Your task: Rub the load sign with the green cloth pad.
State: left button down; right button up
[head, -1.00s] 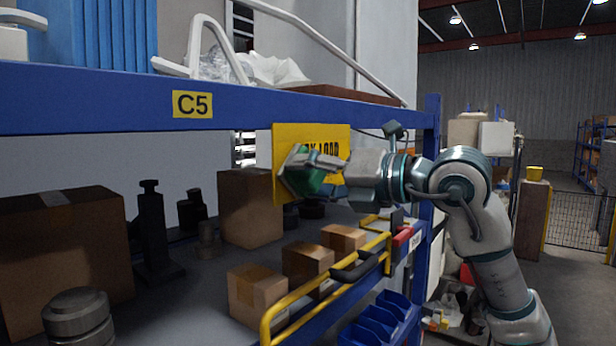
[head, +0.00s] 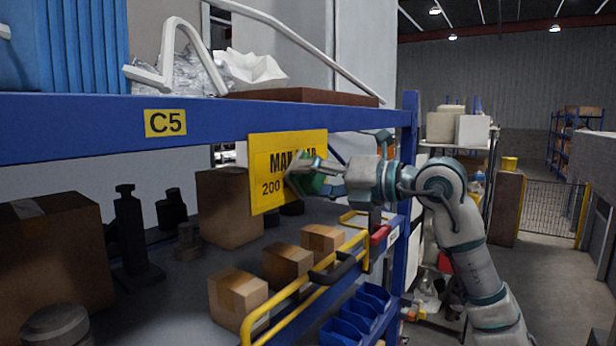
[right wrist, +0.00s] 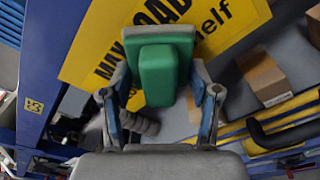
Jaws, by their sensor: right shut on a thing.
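The load sign (head: 264,168) is a yellow plate with black lettering, hanging below the blue shelf beam at the picture's centre. It also shows in the right wrist view (right wrist: 222,22), partly hidden by the pad. My right gripper (head: 318,178) is shut on the green cloth pad (right wrist: 160,72) and holds it at the right part of the sign, covering some lettering. In the head view the pad (head: 308,183) is mostly hidden by the fingers. I cannot tell for sure whether the pad touches the sign. My left gripper is not in view.
The blue beam (head: 210,120) with the C5 label runs above the sign. Several cartons (head: 238,298) and dark metal parts (head: 133,240) stand on the grey shelf below. A yellow rail (head: 290,308) edges the shelf, with blue bins (head: 350,320) underneath. An aisle is open at right.

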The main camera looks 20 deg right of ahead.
aim_at(265, 187)
jog(key=shift+w+d+r, duration=0.15)
jog(key=shift+w+d, duration=0.15)
jog(key=shift+d, duration=0.1)
jog(key=shift+w+d+b, duration=0.6)
jog(key=shift+d+b, duration=0.05)
jog(key=shift+b, duration=0.05)
jog(key=shift+s+a+f+b, duration=0.25)
jog(key=shift+s+a+b, duration=0.45)
jog(key=shift+a, duration=0.25)
jog(key=shift+s+a+r, duration=0.1)
jog(key=shift+s+a, duration=0.4)
jog(key=shift+a, duration=0.05)
jog(key=shift+s+a+b, duration=0.75)
jog(key=shift+s+a, duration=0.05)
jog(key=shift+a, duration=0.2)
jog(key=shift+s+a+b, duration=0.35)
jog(key=shift+s+a, duration=0.35)
jog(key=shift+a, duration=0.15)
jog(key=shift+s+a+b, duration=0.3)
jog(key=shift+s+a, duration=0.35)
jog(key=shift+a, duration=0.2)
